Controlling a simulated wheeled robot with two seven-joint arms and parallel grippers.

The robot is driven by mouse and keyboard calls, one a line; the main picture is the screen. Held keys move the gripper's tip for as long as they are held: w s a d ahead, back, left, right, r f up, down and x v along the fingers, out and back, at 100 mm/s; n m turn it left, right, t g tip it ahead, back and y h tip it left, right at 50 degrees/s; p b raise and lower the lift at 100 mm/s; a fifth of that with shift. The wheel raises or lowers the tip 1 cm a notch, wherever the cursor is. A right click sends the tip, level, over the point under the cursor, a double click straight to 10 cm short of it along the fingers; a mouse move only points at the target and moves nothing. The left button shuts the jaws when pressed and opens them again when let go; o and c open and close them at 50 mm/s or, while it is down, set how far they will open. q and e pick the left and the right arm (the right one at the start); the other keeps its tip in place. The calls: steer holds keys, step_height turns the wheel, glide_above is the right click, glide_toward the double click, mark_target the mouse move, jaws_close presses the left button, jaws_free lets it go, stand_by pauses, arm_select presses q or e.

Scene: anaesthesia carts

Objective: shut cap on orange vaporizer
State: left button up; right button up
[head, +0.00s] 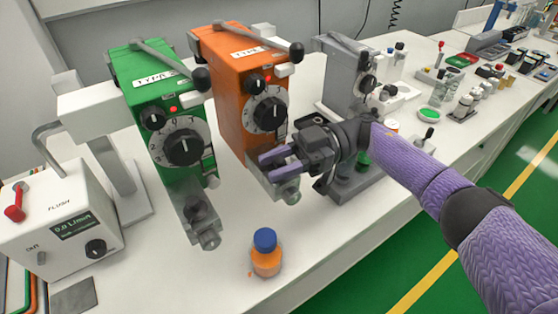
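The orange vaporizer (235,80) stands on the bench in the middle of the head view, with a black dial and a lever on top. A clear grey cap piece (288,190) sticks out at the bottom of its front, just below my gripper. I cannot tell whether it is fully open. My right gripper (264,167) reaches in from the right, in front of the vaporizer's lower front. Its two purple fingers are apart with nothing seen between them. They partly hide the filler area, and contact with the cap is unclear. My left gripper is out of view.
A green vaporizer (140,85) stands to the left, its own clear cap piece (207,240) sticking out. An orange bottle with a blue lid (265,253) stands in front. A grey device (342,80) is close on the right. A white flush box (60,220) is at far left.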

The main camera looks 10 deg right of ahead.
steer(key=shift+o, duration=0.9)
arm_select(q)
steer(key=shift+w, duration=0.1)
arm_select(e)
steer(key=shift+w+d, duration=0.1)
steer(key=shift+d, duration=0.1)
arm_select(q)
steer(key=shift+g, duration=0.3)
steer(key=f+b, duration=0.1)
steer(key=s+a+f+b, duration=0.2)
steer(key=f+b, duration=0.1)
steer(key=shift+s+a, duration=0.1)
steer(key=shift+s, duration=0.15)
arm_select(e)
steer(key=v, duration=0.9)
steer(key=shift+d, duration=0.3)
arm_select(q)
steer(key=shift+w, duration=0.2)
